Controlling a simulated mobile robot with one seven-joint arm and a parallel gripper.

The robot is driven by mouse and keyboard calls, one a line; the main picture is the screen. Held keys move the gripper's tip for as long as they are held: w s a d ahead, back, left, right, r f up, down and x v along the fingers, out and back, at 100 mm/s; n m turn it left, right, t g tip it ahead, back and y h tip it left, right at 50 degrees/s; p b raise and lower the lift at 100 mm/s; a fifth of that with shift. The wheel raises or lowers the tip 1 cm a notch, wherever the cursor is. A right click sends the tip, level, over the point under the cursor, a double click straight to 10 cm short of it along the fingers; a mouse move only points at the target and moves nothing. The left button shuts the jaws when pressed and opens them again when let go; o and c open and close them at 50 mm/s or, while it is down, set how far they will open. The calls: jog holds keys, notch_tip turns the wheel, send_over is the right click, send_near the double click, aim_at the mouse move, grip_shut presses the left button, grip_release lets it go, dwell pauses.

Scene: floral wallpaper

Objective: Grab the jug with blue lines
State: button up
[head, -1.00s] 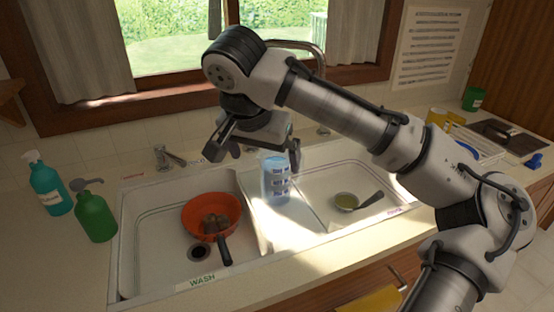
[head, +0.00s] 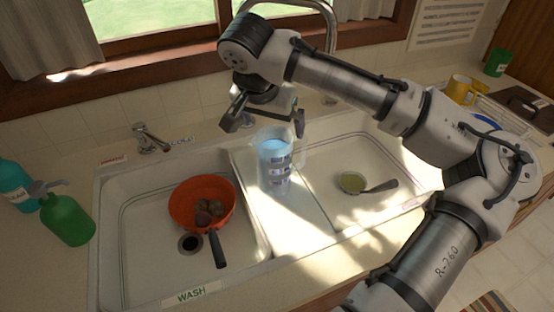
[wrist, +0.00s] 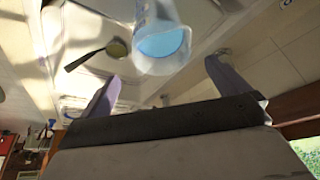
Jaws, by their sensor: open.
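The jug (head: 275,168) is clear with blue bands on its side and a blue inside. It stands upright on the divider between the two sinks. In the wrist view the jug (wrist: 160,38) shows at the top middle, its blue inside towards the camera. My gripper (head: 264,124) is open and empty, just above and behind the jug's rim. In the wrist view its two fingers (wrist: 163,82) are spread wide, and the jug is beyond them, not clearly between them. Contact does not show.
The right sink has a pan (head: 352,183) with yellowish contents. A faucet (head: 331,40) rises behind my arm. Green (head: 67,222) and teal (head: 14,185) bottles stand at left. A yellow mug (head: 461,89) is at right.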

aim_at(275, 136)
jog(key=shift+p+x, duration=1.1)
jog(key=shift+x, duration=2.4)
jog(key=shift+w+a+r, duration=0.15)
jog(key=shift+w, duration=0.05)
jog(key=c, duration=2.1)
jog(key=shift+o, duration=0.2)
